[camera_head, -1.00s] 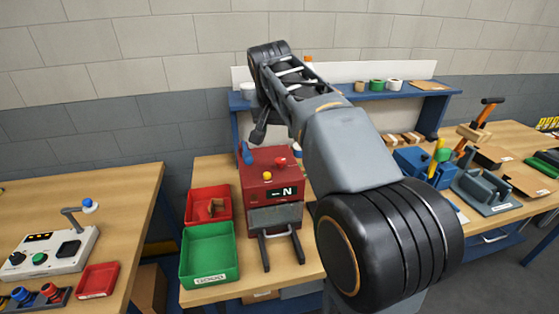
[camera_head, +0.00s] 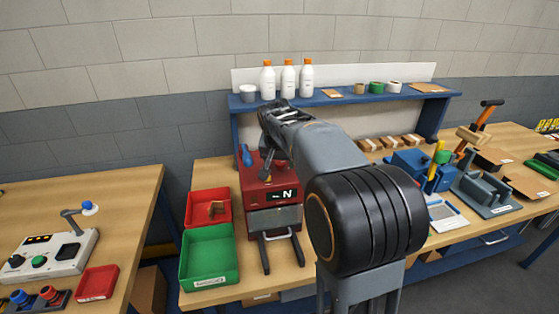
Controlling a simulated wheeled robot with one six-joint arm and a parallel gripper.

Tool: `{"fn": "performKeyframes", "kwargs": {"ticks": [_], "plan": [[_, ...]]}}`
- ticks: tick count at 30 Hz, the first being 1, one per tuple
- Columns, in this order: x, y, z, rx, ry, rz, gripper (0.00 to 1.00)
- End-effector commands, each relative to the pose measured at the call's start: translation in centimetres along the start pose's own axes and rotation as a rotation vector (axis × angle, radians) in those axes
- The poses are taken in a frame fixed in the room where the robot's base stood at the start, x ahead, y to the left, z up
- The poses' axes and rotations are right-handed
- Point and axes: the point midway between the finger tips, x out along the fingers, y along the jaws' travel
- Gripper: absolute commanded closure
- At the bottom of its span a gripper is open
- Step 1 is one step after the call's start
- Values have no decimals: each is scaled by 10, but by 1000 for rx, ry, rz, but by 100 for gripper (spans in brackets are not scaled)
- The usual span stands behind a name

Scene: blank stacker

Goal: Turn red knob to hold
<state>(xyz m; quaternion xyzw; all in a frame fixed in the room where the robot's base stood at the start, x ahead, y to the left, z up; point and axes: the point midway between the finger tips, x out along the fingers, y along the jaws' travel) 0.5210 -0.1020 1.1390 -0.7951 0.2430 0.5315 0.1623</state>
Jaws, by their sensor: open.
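The red machine (camera_head: 258,196) stands on the middle table, with a dark display (camera_head: 284,195) reading "N". My arm reaches over it, and my gripper (camera_head: 267,165) is open just above or in front of its upper face. The red knob on top of this machine is hidden behind my gripper and arm now. A blue handle (camera_head: 246,156) shows at the machine's upper left. Whether the gripper touches the machine cannot be told. Another red knob (camera_head: 50,293) sits on a dark panel at the lower left, far from my gripper.
A red bin (camera_head: 190,216) and a green bin (camera_head: 186,262) stand left of the machine. White bottles with orange caps (camera_head: 288,78) stand on the blue shelf (camera_head: 330,97) behind. A blue fixture (camera_head: 408,163) is to the right.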

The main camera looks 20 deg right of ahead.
Motion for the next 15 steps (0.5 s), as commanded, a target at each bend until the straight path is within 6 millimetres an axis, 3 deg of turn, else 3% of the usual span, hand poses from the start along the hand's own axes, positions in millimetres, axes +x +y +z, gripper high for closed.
{"fn": "performKeyframes", "kwargs": {"ticks": [7,15], "plan": [[1,0,0,0,0,0,39],[0,0,0,0,0,0,64]]}}
